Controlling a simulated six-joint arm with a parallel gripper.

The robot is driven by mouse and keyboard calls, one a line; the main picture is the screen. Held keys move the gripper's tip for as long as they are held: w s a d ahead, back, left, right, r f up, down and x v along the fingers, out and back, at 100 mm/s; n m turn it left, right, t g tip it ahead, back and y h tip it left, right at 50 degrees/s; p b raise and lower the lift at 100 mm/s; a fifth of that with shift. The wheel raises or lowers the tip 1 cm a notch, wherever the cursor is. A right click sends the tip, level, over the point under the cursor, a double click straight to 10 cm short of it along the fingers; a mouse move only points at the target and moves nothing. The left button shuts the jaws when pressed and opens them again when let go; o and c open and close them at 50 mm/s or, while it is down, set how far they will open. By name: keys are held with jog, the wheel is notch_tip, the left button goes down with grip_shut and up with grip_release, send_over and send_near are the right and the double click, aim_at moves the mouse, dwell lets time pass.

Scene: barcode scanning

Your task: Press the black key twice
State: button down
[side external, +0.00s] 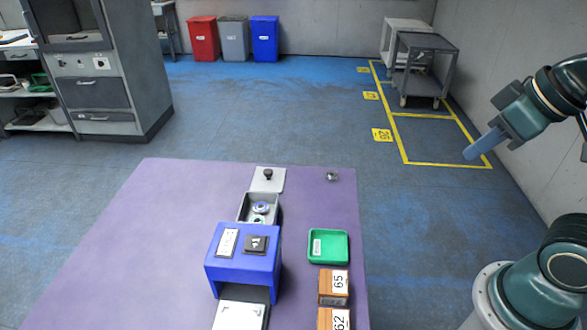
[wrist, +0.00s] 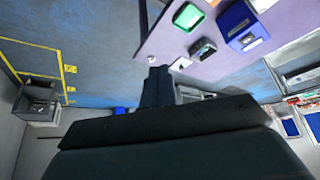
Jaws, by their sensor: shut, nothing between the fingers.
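The black key (side external: 256,243) is a dark square with a small white mark. It sits on top of the blue box (side external: 243,275), to the right of a white label plate (side external: 228,242). My gripper (side external: 469,153) is at the far right, above the floor and well clear of the purple table (side external: 140,240). Its blue fingers are together and empty. In the wrist view my gripper (wrist: 158,73) shows as closed fingers in the middle. The blue box (wrist: 236,17) also shows at the top right there.
Behind the blue box are a grey tray (side external: 243,209) and a black knob (side external: 268,174) on a white plate. A green tray (side external: 341,248) and brown numbered boxes (side external: 333,284) stand to its right. A small metal piece (side external: 333,176) lies behind. The table's left side is clear.

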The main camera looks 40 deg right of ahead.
jog(key=shift+w, duration=0.1)
dwell(0.3)
jog(key=n+t+y, duration=0.3)
jog(key=n+y, duration=0.1)
jog(key=n, duration=1)
send_over(262, 244)
notch_tip(262, 244, down, 8)
jog(key=shift+f, duration=0.1)
jog(key=shift+f, duration=4.3)
